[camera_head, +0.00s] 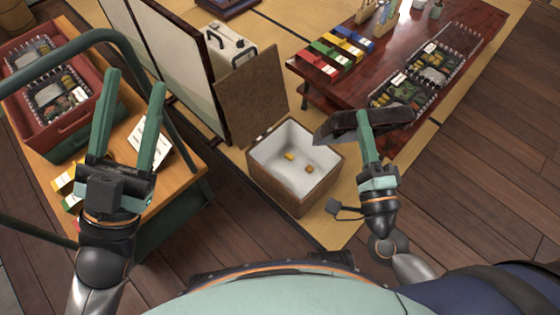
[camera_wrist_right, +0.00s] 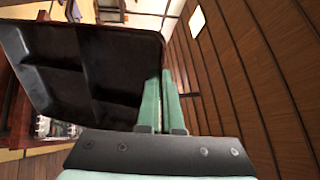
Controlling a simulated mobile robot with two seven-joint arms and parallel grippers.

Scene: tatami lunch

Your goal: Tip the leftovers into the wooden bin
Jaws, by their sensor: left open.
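The wooden bin (camera_head: 326,188) stands open on the tatami, with a pale liner inside. Two small food pieces, one yellow (camera_head: 289,156) and one orange-brown (camera_head: 309,169), lie on its bottom. My right gripper (camera_head: 364,122) is shut on the wall of a dark compartment tray (camera_head: 340,125), held tilted at the bin's right side. In the right wrist view the tray (camera_wrist_right: 50,85) shows bare compartments beside the fingers (camera_wrist_right: 160,95); I see no food in the visible ones. My left gripper (camera_head: 134,80) is open and empty over the wooden side table.
The bin's brown lid (camera_head: 252,95) stands upright behind it. A low red table (camera_head: 455,55) with filled clear-lidded trays (camera_head: 400,90) and coloured boxes (camera_head: 335,55) is at the upper right. A red crate (camera_head: 75,120) sits on the side table (camera_head: 185,170) at left.

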